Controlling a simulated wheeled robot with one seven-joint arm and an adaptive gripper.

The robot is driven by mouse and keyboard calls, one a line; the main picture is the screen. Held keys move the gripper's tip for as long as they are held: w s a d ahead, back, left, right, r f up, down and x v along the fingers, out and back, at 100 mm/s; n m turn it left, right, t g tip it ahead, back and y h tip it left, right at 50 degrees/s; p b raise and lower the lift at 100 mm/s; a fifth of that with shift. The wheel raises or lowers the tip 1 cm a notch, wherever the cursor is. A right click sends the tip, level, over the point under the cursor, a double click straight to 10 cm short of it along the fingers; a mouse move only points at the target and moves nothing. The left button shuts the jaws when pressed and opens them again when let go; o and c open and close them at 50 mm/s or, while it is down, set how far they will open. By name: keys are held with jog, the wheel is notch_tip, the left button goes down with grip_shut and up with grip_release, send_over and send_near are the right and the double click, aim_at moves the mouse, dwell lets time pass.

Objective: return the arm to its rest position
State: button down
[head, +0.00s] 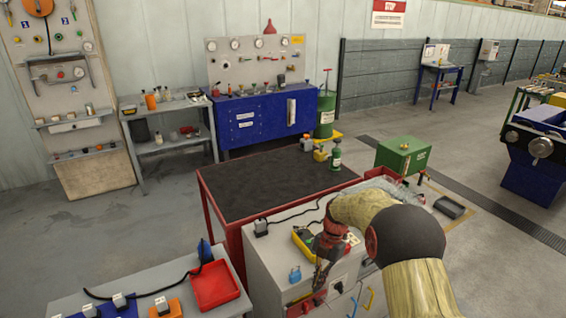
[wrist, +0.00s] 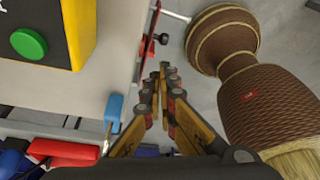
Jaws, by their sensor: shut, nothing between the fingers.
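My arm (head: 405,235) reaches in from the lower right in the head view and bends at a dark round joint. My gripper (head: 319,284) hangs in front of the grey cabinet (head: 268,262), beside its front panel. In the wrist view my gripper (wrist: 167,72) has its fingers together with nothing between them. My own arm also fills the right side of that view, close to the fingers.
A yellow box with a green button (wrist: 30,43) and a blue padlock (wrist: 114,108) are near my gripper. A dark-topped red table (head: 270,187) stands behind the cabinet, and a red tray (head: 214,285) lies left. Open floor (head: 480,260) is at right.

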jog(key=s+d+r+m+t+h, duration=0.1)
jog(key=s+r+m+t, duration=0.3)
jog(key=s+r+m, duration=0.9)
jog(key=s+d+r+m+t+h, duration=0.1)
jog(key=s+r+m+t, duration=0.3)
jog(key=s+r+m, duration=1)
jog(key=s+d, duration=0.1)
jog(key=s, duration=0.3)
jog(key=shift+s+d+h, duration=0.25)
jog(key=shift+d+h, duration=0.05)
jog(key=shift+d, duration=0.1)
